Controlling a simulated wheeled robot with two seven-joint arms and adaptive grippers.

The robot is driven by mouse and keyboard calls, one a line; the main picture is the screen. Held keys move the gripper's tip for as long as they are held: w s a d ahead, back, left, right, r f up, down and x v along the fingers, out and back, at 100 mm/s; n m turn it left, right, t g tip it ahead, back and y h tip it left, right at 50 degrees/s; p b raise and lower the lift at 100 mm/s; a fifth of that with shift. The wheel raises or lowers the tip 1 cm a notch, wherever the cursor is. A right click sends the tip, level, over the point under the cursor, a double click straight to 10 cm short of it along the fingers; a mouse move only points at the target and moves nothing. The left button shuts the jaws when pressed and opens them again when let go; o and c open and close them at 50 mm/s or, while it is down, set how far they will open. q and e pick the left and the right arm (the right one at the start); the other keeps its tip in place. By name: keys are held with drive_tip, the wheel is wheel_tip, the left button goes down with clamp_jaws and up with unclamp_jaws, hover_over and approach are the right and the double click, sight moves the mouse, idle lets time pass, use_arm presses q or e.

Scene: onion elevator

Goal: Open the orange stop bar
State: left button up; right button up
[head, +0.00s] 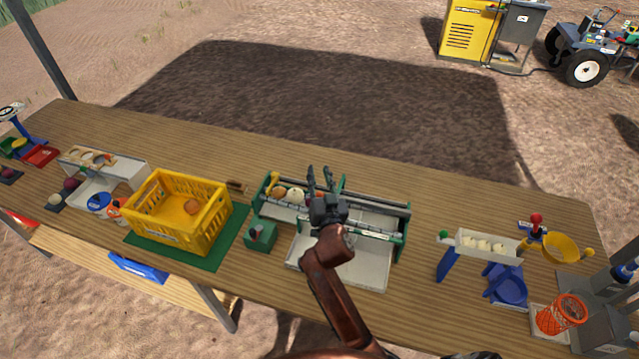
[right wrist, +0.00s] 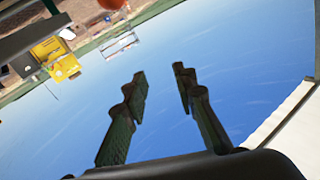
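The onion machine (head: 376,213) has a green frame with grey rails and a pale tray, and stands mid-table. Several onions (head: 294,194) lie in its left part. A small orange-yellow piece (head: 274,181) stands at its back left corner; I cannot tell whether it is the stop bar. No other orange bar shows clearly, and my arm hides part of the machine. My right gripper (head: 319,175) is above the middle of the machine, to the right of that piece. Its fingers (right wrist: 158,90) are apart, with nothing between them. My left gripper is not in view.
A yellow crate (head: 140,211) on a green mat (head: 226,246) stands left of the machine. A green box (head: 262,237) sits at its front left. A white tray on blue legs (head: 487,244) and an orange basket (head: 562,315) stand right. The table's back strip is mostly clear.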

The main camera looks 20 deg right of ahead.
drive_tip(key=shift+r, duration=0.25)
